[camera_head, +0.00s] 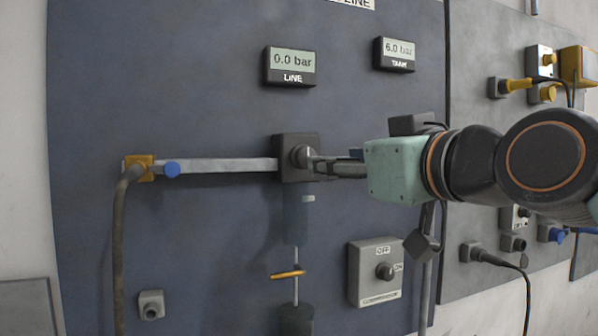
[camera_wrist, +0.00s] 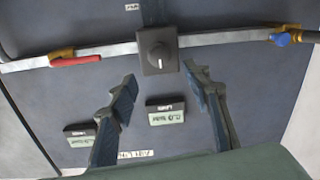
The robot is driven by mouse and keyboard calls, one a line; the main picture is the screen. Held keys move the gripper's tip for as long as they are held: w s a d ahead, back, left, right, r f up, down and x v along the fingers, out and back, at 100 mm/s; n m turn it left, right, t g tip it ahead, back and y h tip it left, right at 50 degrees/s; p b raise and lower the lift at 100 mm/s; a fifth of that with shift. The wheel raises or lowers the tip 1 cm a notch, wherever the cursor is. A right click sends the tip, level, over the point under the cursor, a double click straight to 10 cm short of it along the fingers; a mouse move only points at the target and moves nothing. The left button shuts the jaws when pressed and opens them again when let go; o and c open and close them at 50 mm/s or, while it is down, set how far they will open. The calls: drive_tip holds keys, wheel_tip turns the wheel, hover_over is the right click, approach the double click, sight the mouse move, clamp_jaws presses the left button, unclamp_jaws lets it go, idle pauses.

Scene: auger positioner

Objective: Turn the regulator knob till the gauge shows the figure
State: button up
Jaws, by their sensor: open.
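The regulator knob (camera_head: 300,156) is a round dark knob on a square dark block on the blue-grey panel. In the wrist view the knob (camera_wrist: 157,53) has a pale mark on its face. The LINE gauge (camera_head: 290,66) above it reads 0.0 bar. The TANK gauge (camera_head: 395,54) reads 6.0 bar. My gripper (camera_head: 316,166) is in front of the knob, coming from the right. In the wrist view my gripper (camera_wrist: 158,77) has its fingers apart, with the knob lying beyond the gap between the tips. In neither view can I tell whether a finger touches it.
A grey pipe (camera_head: 220,165) runs left to a blue valve handle (camera_head: 171,169). A red handle (camera_wrist: 75,61) shows on the other side in the wrist view. A glass bowl (camera_head: 296,215) hangs below the block.

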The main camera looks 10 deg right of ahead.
sight(305, 157)
drive_tip(key=x, duration=1)
drive_tip(key=shift+w+r, duration=0.2)
drive_tip(key=shift+w, duration=0.2)
drive_tip(key=shift+c, duration=0.7)
drive_tip(key=c, duration=1)
